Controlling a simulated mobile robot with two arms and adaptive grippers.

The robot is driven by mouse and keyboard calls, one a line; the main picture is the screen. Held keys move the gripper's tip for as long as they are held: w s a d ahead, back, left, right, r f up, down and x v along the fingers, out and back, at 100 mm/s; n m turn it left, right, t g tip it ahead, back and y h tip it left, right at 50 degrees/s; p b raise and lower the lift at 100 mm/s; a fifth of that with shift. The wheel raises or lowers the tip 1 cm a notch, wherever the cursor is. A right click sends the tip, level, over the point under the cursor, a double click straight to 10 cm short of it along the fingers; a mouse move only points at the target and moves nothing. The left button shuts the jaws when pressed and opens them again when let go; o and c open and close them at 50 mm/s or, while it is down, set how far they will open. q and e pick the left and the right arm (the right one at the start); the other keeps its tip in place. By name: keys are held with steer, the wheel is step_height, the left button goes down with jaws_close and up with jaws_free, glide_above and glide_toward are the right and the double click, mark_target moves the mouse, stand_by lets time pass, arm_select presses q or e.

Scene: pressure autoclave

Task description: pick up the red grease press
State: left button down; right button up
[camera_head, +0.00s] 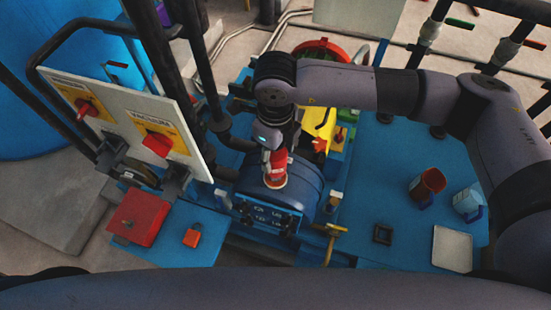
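A small red object with a pale label and a pale round base, which looks like the red grease press (277,168), is on top of the blue cylindrical housing (305,185) in the middle of the view. My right arm reaches in from the right and bends down over it. My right gripper (272,142) is directly above the red object, at or very near its top. The wrist hides the fingers, so I cannot tell whether they touch or grip it. My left gripper is not in view.
A panel (125,125) with red rotary switches stands left. A red box (138,218) sits below it. A red container (428,183), a white-and-blue container (467,203) and a white tray (452,248) are on the blue surface (375,200) at right. A yellow-brass valve handle (330,232) stands in front.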

steer(key=shift+r, duration=0.1)
jaws_close()
stand_by(0.3)
